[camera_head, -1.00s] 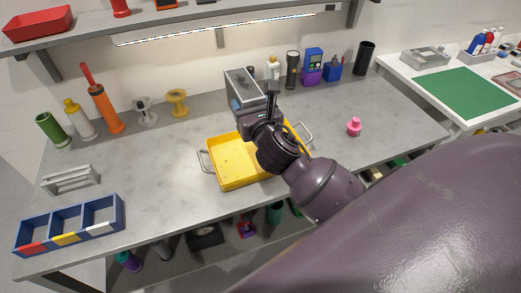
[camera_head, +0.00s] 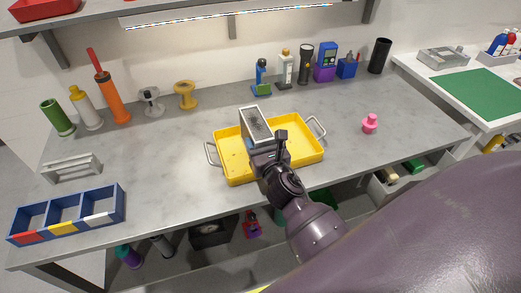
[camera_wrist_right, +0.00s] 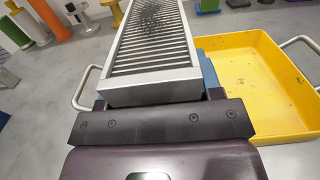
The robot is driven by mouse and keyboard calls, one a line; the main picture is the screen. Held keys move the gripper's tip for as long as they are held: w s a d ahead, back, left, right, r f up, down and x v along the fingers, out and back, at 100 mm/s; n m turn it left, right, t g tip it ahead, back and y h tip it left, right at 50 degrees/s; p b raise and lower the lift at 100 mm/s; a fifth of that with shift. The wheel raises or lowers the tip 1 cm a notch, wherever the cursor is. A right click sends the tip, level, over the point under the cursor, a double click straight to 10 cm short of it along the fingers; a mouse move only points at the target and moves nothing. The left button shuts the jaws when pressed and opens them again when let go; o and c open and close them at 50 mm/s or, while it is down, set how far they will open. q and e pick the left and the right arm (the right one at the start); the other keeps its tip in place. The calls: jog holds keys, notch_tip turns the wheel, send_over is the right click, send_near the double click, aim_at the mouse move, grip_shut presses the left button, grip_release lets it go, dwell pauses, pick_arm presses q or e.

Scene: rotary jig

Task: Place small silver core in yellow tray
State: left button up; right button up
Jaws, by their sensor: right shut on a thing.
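The small silver core (camera_head: 256,124) is a rectangular block with a grey finned face. My right gripper (camera_head: 262,148) is shut on its near end and holds it over the left and middle part of the yellow tray (camera_head: 307,147). In the right wrist view the core (camera_wrist_right: 152,42) stretches away from the gripper jaws, fins up, with the tray (camera_wrist_right: 262,72) visible to its right. The gap between core and tray floor cannot be told. The gripper and core hide part of the tray. My left gripper is not in view.
The tray has a grey wire handle (camera_head: 315,128) at each end. A pink knob (camera_head: 370,123) stands to the right. A blue three-part bin (camera_head: 68,214) is at the front left. Bottles and spools line the back.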

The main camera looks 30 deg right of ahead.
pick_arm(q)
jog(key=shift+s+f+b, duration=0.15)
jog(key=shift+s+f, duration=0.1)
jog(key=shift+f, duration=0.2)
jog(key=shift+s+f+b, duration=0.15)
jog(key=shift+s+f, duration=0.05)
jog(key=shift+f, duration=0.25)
pick_arm(e)
jog(key=shift+f, duration=1.1)
jog(key=shift+f, duration=0.15)
jog(key=o, duration=1.1)
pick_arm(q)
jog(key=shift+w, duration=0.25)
